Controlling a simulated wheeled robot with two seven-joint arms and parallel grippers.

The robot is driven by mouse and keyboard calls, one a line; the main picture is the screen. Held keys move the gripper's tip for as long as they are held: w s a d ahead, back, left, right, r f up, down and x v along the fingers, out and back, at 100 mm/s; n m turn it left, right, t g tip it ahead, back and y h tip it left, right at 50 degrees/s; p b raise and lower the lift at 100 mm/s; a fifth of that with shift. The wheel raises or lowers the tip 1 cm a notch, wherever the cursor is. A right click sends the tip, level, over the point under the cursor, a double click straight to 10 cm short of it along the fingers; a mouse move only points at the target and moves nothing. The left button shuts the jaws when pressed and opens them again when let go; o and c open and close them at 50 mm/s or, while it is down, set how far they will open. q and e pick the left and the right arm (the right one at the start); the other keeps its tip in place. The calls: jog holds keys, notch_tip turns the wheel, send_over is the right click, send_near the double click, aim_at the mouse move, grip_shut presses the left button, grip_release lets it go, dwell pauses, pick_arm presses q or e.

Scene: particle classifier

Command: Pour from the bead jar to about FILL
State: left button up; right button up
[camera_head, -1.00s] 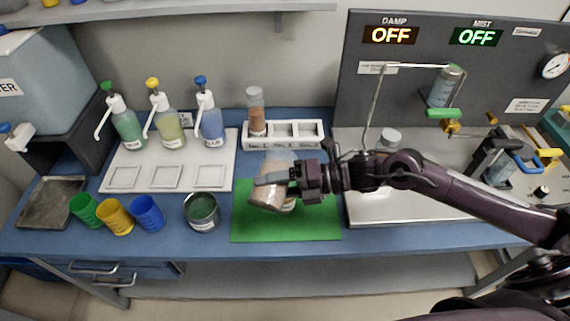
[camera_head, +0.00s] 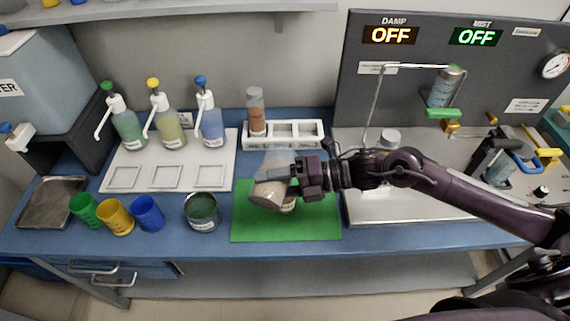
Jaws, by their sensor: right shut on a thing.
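My right gripper (camera_head: 290,172) is shut on the bead jar (camera_head: 268,194), a clear jar with pale brown beads, held tilted above the green mat (camera_head: 255,228). The beads lie toward the jar's lower left end. A small labelled vessel (camera_head: 289,204) stands on the mat, just below and to the right of the jar, and is partly hidden by the jar and gripper. I cannot make out a FILL mark or the level inside it. I cannot tell whether beads are falling. My left gripper is not in view.
A dark green-filled container (camera_head: 202,224) stands left of the mat. Green, yellow (camera_head: 117,220) and blue cups stand further left. Pump bottles (camera_head: 170,128) and a white rack (camera_head: 298,142) with a brown-filled vial (camera_head: 256,118) are behind. A metal tray (camera_head: 380,211) lies right.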

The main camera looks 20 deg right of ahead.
jog(key=shift+w+d+r+m+y+p, duration=0.2)
jog(key=shift+r+m+y, duration=0.1)
jog(key=shift+r+m, duration=0.2)
jog(key=shift+w+d+r+m+y+p, duration=0.1)
jog(key=shift+w+r+m+y+p, duration=0.15)
jog(key=shift+r+m, duration=0.3)
jog(key=shift+w+d+r+m+y+p, duration=0.15)
jog(key=shift+r+m+y, duration=0.2)
jog(key=shift+m, duration=0.3)
dwell(6.3)
